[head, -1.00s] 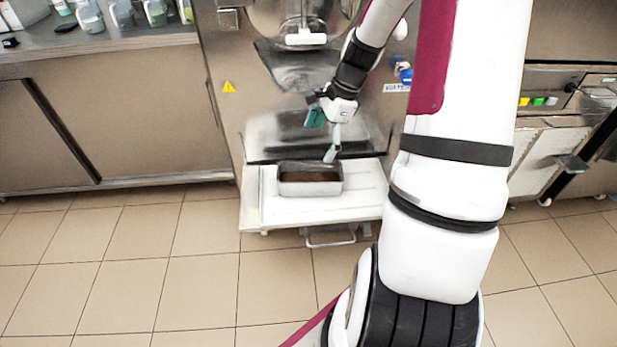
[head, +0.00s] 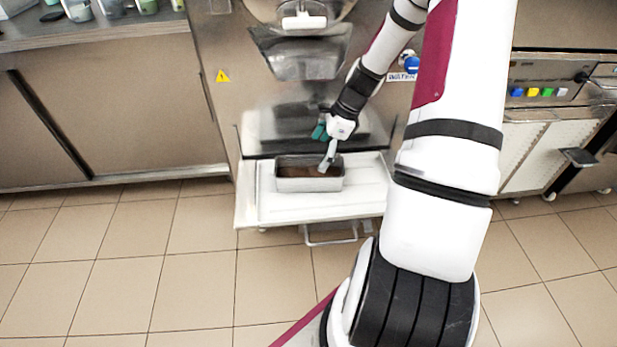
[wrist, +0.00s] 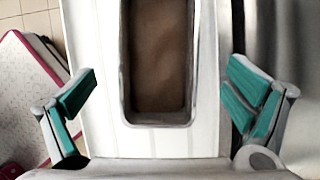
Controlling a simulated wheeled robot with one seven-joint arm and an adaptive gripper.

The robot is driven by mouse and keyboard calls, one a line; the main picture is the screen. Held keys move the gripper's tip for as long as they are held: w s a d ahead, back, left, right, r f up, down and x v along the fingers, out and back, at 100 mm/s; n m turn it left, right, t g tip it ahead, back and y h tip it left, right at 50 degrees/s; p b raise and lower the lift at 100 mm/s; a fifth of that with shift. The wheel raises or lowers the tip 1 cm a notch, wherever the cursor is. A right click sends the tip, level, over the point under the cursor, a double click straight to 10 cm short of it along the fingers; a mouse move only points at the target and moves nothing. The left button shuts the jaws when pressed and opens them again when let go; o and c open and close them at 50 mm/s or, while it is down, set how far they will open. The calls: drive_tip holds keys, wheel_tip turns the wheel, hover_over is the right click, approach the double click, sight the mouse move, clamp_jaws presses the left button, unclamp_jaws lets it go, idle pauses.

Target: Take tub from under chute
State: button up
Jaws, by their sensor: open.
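The tub (head: 310,184) is a grey metal rectangular pan with brown contents. It stands on the white shelf (head: 362,200) of the batch freezer, below the chute (head: 298,55). My gripper (head: 325,162) is at the tub's right end in the head view. In the wrist view the tub (wrist: 158,120) lies ahead with its near end between the lines of the two teal-padded fingers. My gripper (wrist: 157,98) is open there, with white shelf showing between each finger and the tub. Whether the fingertips are below the tub's rim cannot be told.
A steel counter (head: 100,35) with several small containers is at the left. A second machine with coloured buttons (head: 540,92) is at the right. A bar handle (head: 330,238) hangs under the shelf. The tiled floor in front is clear.

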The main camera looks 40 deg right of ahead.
sight(309, 173)
drive_tip(key=b+x, duration=0.2)
drive_tip(key=x, duration=0.7)
drive_tip(key=shift+s, duration=0.1)
drive_tip(key=shift+r, duration=0.1)
drive_tip(key=c, duration=1.5)
